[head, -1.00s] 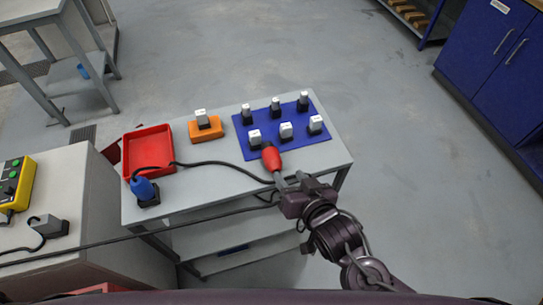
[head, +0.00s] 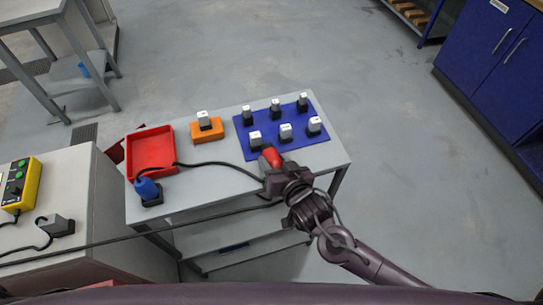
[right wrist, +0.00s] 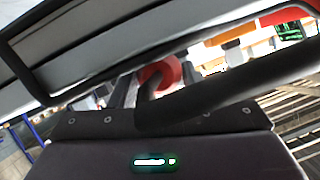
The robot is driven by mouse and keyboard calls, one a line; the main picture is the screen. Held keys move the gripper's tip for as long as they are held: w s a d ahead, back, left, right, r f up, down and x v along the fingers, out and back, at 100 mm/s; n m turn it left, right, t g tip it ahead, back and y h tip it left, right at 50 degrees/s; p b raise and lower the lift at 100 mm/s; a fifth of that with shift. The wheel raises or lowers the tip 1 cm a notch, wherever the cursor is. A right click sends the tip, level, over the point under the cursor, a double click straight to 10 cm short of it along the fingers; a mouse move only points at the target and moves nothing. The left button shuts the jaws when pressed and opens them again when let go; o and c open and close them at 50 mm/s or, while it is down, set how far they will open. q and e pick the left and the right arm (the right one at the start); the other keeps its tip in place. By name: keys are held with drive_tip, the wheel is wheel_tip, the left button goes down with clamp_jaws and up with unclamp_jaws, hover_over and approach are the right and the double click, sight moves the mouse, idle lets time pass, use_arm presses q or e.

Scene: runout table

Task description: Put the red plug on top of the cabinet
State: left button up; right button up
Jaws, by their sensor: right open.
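The red plug (head: 271,157) lies at the front edge of the blue mat on the small grey table, its lower end hidden by my right gripper (head: 272,172). In the right wrist view the red plug (right wrist: 166,72) shows just ahead of the gripper, behind a dark cable. My right gripper is open and right at the plug; I cannot tell whether its fingers touch it. A grey cabinet (head: 72,180) stands left of the table. My left gripper is not in view.
On the table are a blue mat (head: 240,132) with several grey-white blocks, an orange block (head: 207,131), a red tray (head: 151,151) and a blue plug (head: 147,188). A black cable crosses the table. A yellow button box (head: 22,185) and a grey plug-like piece (head: 56,225) occupy the cabinet top.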

drive_tip(key=c, duration=0.7)
drive_tip(key=shift+r, duration=0.1)
drive_tip(key=shift+c, duration=0.4)
drive_tip(key=shift+r, duration=0.1)
